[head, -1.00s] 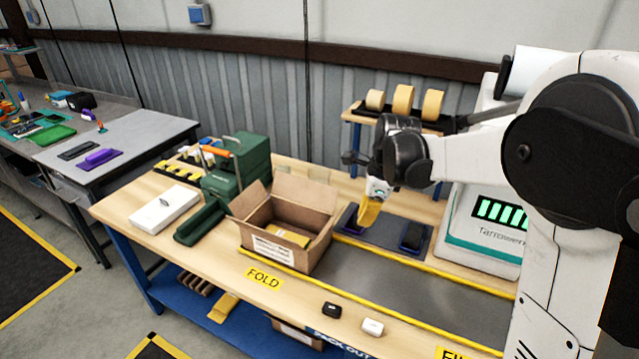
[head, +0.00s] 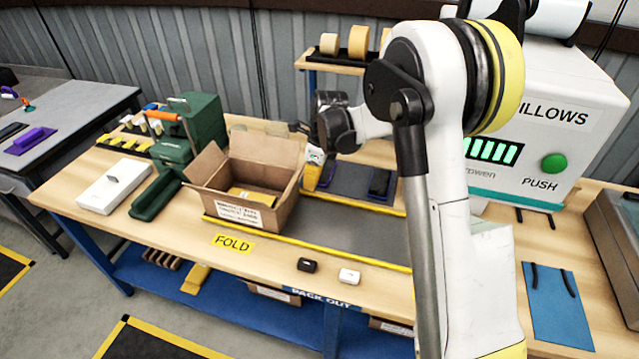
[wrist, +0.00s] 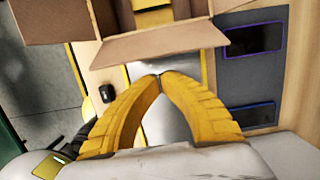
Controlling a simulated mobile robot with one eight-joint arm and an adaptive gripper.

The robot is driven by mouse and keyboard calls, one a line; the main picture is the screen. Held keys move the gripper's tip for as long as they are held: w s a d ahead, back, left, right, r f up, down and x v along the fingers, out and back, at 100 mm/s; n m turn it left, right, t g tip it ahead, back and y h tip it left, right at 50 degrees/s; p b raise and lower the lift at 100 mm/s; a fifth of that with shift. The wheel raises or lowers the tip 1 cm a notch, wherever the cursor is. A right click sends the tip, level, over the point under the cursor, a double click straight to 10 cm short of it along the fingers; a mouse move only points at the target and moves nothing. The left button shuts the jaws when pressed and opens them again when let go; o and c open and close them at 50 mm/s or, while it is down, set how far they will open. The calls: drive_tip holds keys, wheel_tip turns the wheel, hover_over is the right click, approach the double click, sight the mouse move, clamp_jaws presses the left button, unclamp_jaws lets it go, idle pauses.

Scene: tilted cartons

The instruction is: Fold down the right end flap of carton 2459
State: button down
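The open brown carton (head: 270,216) stands on the bench with a white label on its front; the label's number is too blurred to read. Its left flap (head: 206,165) sticks out and its back flap stands up. A yellow item (head: 252,194) lies inside. In the wrist view the right end flap (wrist: 165,41) stretches across the top, just ahead of my fingertips, still sticking out from the carton. My gripper (wrist: 159,77) is shut and empty, its yellow fingertips meeting. In the head view my gripper (head: 311,178) is beside the carton's right side; contact with the flap cannot be told.
A dark mat with two dark trays (head: 381,184) lies right of the carton. A green toolbox (head: 205,125), a green trough (head: 155,196) and a white box (head: 114,186) stand left. A tape rack (head: 330,64) is behind. Black (head: 307,265) and white (head: 349,276) small items lie in front.

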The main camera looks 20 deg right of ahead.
drive_tip(key=shift+w+a+r, duration=0.45)
drive_tip(key=shift+a+r, duration=0.05)
drive_tip(key=shift+a, duration=0.1)
drive_tip(key=shift+a+r, duration=0.1)
drive_tip(key=shift+a, duration=0.05)
drive_tip(key=shift+w+a+r+h, duration=0.1)
drive_tip(key=shift+h, duration=0.2)
